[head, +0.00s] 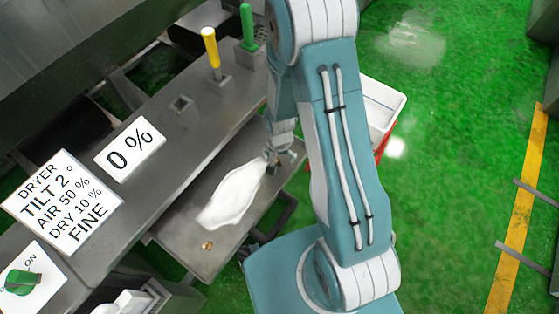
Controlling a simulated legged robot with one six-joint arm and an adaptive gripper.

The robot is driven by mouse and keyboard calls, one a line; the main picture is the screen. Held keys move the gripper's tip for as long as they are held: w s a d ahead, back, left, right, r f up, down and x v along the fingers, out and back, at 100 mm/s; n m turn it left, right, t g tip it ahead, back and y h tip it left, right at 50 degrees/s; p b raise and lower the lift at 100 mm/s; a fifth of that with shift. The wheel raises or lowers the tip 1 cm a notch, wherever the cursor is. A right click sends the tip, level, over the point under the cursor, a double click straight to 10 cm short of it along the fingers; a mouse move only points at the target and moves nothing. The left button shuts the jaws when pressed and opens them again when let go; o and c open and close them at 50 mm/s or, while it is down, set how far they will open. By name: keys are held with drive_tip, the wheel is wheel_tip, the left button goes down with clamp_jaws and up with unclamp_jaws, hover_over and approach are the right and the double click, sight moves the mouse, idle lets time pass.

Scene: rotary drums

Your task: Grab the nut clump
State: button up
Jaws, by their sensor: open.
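A small brown-gold lump (207,245), which looks like the nut clump, lies near the lower end of a grey metal tray (218,262). A flat white elongated piece (233,196) lies on the same tray, above and to the right of the lump. My gripper (272,161) is open at the upper right end of the white piece, well away from the lump. Its fingers are small in the picture, and I cannot tell whether they touch the white piece.
A grey machine panel with yellow (210,47) and green (247,27) levers runs along the left. A sign (62,203) reads "DRYER", and another (130,149) reads "0 %". A red-and-white bin (382,105) stands behind my arm. Green floor is open at right.

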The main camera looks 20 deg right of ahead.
drive_tip(key=shift+a+f, duration=0.1)
drive_tip(key=shift+f, duration=0.7)
drive_tip(key=shift+c, duration=0.3)
drive_tip(key=c, duration=0.9)
